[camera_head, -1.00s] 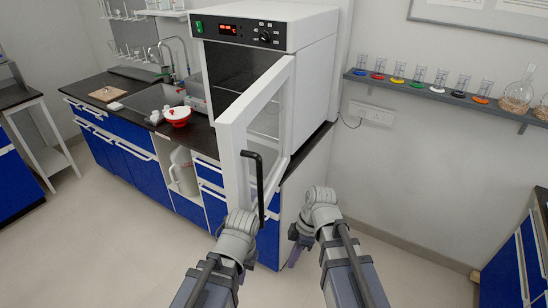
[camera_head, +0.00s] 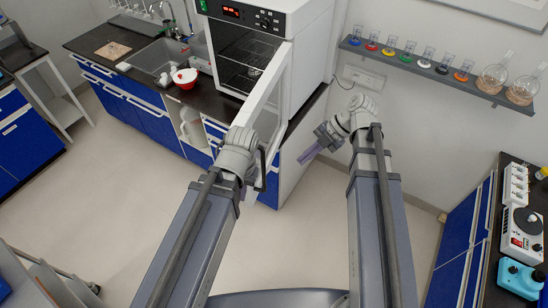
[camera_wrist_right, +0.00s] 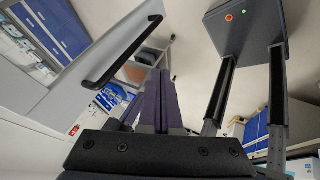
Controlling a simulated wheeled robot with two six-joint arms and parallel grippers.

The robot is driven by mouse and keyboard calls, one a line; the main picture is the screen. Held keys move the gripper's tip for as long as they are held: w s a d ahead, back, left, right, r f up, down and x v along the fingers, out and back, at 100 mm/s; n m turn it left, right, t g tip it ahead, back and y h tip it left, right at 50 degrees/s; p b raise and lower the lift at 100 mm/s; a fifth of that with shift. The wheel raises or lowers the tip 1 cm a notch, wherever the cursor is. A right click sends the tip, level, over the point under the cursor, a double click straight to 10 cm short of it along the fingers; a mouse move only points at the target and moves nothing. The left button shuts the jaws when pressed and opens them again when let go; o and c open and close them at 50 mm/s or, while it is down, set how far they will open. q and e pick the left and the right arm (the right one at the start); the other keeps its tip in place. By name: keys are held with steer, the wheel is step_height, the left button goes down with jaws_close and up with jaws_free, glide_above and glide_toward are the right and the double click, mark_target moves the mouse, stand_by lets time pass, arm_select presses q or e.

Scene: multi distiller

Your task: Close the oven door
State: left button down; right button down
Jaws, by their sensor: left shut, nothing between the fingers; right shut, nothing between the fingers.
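The white oven (camera_head: 304,52) stands on the counter with its door (camera_head: 272,92) open, swung out toward me on its right side. The wire shelves inside show.
A wall shelf (camera_head: 430,70) with glassware is at the right. A side bench (camera_head: 500,225) holds instruments.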

steer(key=w+a+f+b, duration=0.2)
steer(key=a+f+b, duration=0.5)
steer(key=a+b, duration=0.1)
steer(key=shift+a+f, duration=0.3)
steer(key=shift+a, duration=0.35)
steer(key=shift+a, duration=0.1)
